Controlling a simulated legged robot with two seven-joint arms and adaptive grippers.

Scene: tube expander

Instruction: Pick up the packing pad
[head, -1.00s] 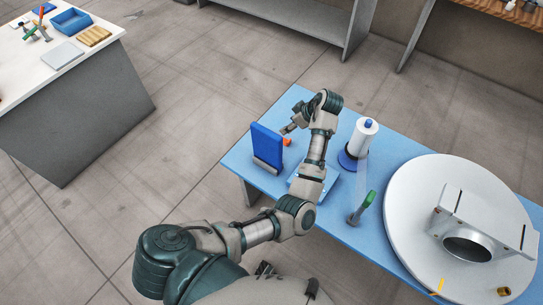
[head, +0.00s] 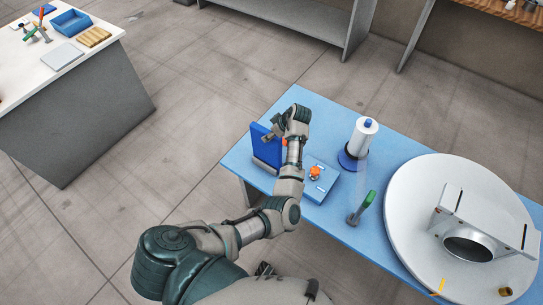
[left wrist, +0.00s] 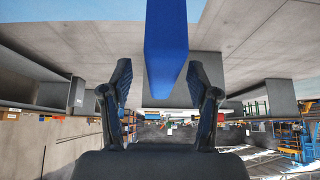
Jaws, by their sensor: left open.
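The packing pad appears to be the blue upright slab (head: 264,148), standing in a grey holder (head: 263,165) near the left end of the blue table. My left gripper (head: 271,133) is at the pad's upper right edge, and my wrist hides part of the pad. In the left wrist view the blue pad (left wrist: 165,45) comes down from the top between the two spread fingers of my left gripper (left wrist: 160,80). A gap shows on each side of the pad. My right gripper is not in view.
A blue box (head: 322,185) with an orange knob (head: 315,173) lies beside my forearm. A white roll on a stand (head: 362,138), a green-handled tool (head: 367,201) and a large white disc (head: 410,215) with a grey bracket are to the right.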

